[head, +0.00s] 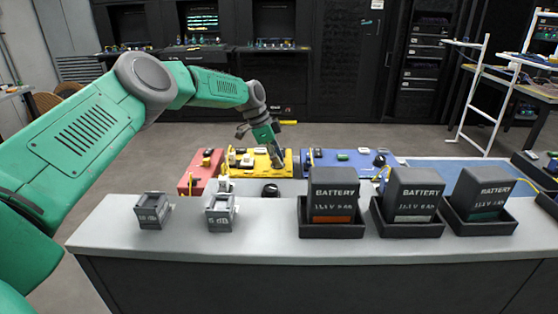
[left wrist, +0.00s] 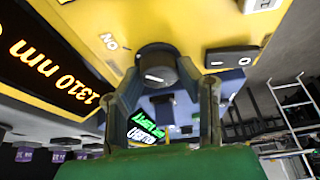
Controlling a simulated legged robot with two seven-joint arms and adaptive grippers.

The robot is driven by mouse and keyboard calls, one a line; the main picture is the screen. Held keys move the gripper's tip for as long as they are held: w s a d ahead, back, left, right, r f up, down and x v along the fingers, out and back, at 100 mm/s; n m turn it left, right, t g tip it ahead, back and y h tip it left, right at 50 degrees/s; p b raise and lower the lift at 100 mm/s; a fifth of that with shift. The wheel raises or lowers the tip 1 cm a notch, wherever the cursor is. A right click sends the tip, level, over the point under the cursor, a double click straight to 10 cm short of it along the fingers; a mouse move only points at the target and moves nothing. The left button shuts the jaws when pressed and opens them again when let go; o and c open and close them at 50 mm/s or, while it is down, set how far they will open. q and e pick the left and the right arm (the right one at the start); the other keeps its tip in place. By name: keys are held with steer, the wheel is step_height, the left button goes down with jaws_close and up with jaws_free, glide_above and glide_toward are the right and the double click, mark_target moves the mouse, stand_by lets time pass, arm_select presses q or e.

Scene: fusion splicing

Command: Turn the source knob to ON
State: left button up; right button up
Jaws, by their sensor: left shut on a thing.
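The yellow source box (head: 240,158) sits low behind the grey bench in the head view and fills the upper part of the left wrist view (left wrist: 200,20). Its dark round knob (left wrist: 158,66) has a white mark. The ON label (left wrist: 110,41) appears upside down, left of the knob. My left gripper (head: 275,158) reaches down to the yellow box. In the left wrist view the gripper (left wrist: 168,88) has one finger on each side of the knob and is shut on it. The gripper hides the knob in the head view. My right gripper is out of view.
A lit 1310 nm display (left wrist: 45,70) is on the yellow box. A red box (head: 200,172) and a blue box (head: 345,162) flank it. The front bench (head: 180,245) carries two small grey dB blocks (head: 152,210) and batteries in black trays (head: 332,230).

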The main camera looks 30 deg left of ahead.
arm_select(q)
steer(key=shift+a, duration=0.3)
steer(key=o, duration=0.9)
steer(key=shift+o, duration=1.2)
steer(key=shift+a+f, duration=0.1)
steer(key=shift+a, duration=0.05)
steer(key=v, duration=1.2)
steer(key=shift+a, duration=0.15)
steer(key=shift+f, duration=0.1)
